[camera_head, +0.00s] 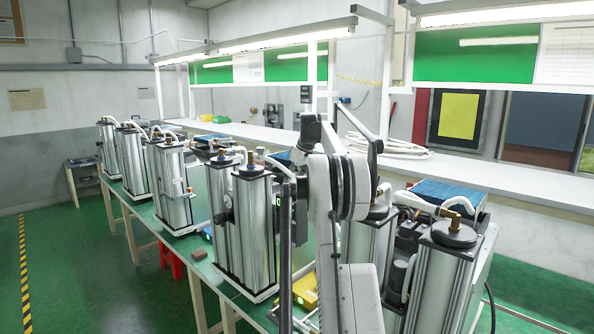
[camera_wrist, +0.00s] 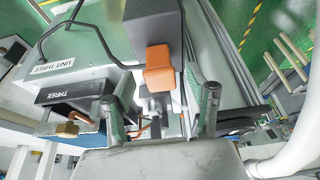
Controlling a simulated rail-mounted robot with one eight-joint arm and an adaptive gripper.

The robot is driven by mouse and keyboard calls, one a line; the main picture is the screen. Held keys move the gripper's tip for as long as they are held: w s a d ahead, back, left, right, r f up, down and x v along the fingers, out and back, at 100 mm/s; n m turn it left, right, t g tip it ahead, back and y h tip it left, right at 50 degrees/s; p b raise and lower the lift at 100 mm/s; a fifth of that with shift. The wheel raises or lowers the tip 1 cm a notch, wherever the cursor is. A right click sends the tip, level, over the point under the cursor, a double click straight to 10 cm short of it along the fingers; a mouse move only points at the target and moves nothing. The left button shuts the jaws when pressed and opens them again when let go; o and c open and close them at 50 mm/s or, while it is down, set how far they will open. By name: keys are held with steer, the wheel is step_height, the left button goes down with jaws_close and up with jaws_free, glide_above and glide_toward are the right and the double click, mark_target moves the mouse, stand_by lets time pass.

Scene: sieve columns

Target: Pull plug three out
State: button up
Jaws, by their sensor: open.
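An orange block (camera_wrist: 158,68), perhaps the plug, shows in the wrist view in front of a dark grey housing. A "UNIT THREE" label (camera_wrist: 53,66) is on the pale surface to its left. A black box (camera_wrist: 75,92) marked "THREE" sits below that label. My gripper (camera_wrist: 160,95) is open, one finger on each side of the picture's middle. The orange block appears between and beyond the fingertips, and I see no contact. In the head view my arm hides the gripper and this block.
A black cable (camera_wrist: 104,30) loops left of the orange block. A brass fitting (camera_wrist: 66,129) sits near the left finger, and a white hose (camera_wrist: 298,140) curves at lower right. In the head view, silver sieve columns (camera_head: 243,225) stand along a green-topped bench, close to my arm.

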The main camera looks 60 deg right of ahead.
steer(key=shift+x, duration=1.1)
steer(key=shift+c, duration=0.3)
jaws_close()
